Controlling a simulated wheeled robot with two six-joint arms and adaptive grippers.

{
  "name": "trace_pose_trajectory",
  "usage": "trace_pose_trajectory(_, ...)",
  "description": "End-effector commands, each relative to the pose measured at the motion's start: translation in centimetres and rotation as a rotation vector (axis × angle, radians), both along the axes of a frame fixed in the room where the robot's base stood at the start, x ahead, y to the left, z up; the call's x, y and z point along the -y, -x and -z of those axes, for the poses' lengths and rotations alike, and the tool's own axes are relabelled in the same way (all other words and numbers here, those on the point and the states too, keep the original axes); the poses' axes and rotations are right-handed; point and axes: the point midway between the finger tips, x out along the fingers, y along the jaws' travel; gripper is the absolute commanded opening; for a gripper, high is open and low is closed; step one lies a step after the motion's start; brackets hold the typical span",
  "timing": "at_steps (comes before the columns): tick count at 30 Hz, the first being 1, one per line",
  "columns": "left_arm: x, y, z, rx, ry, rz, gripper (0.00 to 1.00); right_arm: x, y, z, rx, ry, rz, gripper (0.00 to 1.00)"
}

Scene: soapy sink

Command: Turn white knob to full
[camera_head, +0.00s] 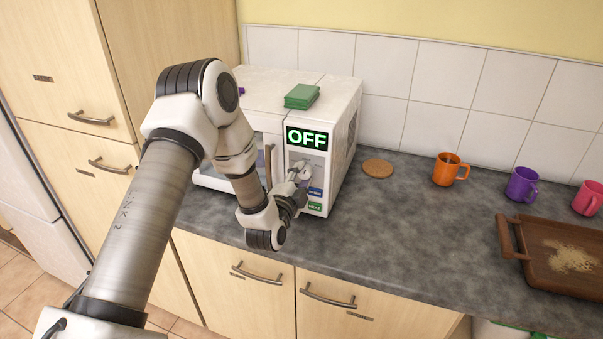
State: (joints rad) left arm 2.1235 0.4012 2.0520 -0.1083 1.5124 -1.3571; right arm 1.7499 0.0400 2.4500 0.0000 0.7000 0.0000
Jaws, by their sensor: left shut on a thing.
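A white microwave (345,130) stands on the counter against the tiled wall. Its display (307,138) reads OFF in green. The white knob (305,172) is on the control panel below the display, partly hidden by my gripper. My left gripper (298,178) is at the panel, shut on the white knob. The knob's pointer setting cannot be made out. My right gripper is out of view.
A blue label (316,192) and a green label (315,207) sit below the knob. Green sponges (301,97) lie on top of the microwave. A cork coaster (377,168), an orange mug (447,169), a purple mug (519,185), a pink mug (587,197) and a wooden tray (512,246) stand rightward. The counter front is clear.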

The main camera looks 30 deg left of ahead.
Motion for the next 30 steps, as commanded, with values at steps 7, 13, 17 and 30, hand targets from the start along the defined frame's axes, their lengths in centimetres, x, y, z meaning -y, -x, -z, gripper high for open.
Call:
trace_pose_trajectory(7, 0.0, 0.0, -0.3, -0.055, -0.224, 0.0, 0.03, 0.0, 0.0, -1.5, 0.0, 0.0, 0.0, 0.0)
trace_pose_trajectory(13, -0.1, 0.0, -0.4, -0.096, -0.4, -0.001, 0.03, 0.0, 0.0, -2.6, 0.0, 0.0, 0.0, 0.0)
trace_pose_trajectory(17, -0.1, 0.0, -0.5, -0.118, -0.495, -0.001, 0.03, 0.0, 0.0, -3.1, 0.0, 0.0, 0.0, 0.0)
trace_pose_trajectory(30, -0.1, 0.0, -0.4, -0.157, -0.664, -0.002, 0.03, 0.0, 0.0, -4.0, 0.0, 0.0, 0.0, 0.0)
